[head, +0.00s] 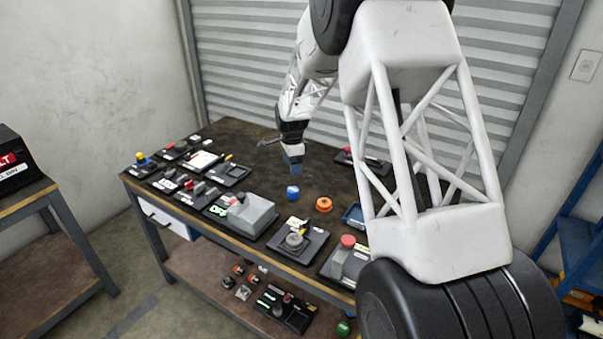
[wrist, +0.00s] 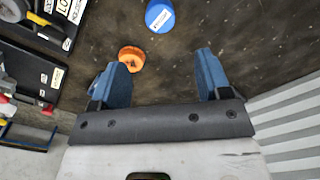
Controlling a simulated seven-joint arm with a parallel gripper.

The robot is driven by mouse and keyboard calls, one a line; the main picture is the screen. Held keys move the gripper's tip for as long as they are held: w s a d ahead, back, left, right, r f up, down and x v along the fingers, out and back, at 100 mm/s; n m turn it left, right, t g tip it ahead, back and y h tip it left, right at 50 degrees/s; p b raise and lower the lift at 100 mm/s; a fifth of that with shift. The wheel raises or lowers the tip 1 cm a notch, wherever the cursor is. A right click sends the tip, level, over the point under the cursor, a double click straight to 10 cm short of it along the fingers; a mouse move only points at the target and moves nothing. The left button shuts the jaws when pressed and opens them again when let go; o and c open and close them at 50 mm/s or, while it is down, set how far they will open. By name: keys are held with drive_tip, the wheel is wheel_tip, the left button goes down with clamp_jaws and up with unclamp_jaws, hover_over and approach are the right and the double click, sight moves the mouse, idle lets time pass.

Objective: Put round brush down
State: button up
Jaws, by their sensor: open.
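My gripper (head: 292,166) is above the dark workbench top, pointing down. In the wrist view its two blue fingers (wrist: 164,72) are wide apart, with only bare bench surface between them. I cannot make out a round brush for certain in either view. A small round orange piece (head: 323,204) lies on the bench; in the wrist view it (wrist: 131,58) shows beside the left fingertip. A blue round piece with a white label (head: 293,193) stands near it and also shows at the top of the wrist view (wrist: 159,16).
The workbench (head: 240,135) carries several black trays with small parts at the left. A grey box (head: 251,215), a black tray with a grey knob (head: 296,242) and a red-topped piece (head: 347,242) stand along the front. A shutter (head: 250,60) rises behind. Bare bench surrounds the gripper.

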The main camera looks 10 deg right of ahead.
drive_tip(key=s+r+n+t, duration=0.1)
drive_tip(key=s+r+n, duration=0.3)
drive_tip(key=s+r, duration=0.8)
drive_tip(key=s+r+n, duration=0.4)
drive_tip(key=s+r, duration=0.3)
drive_tip(key=s, duration=0.8)
drive_tip(key=s+n+t, duration=0.1)
drive_tip(key=s+n, duration=0.7)
drive_tip(key=s, duration=2)
drive_tip(key=shift+a+r+n+t, duration=0.3)
drive_tip(key=shift+a+r, duration=0.05)
drive_tip(key=shift+r, duration=0.1)
drive_tip(key=shift+o, duration=0.4)
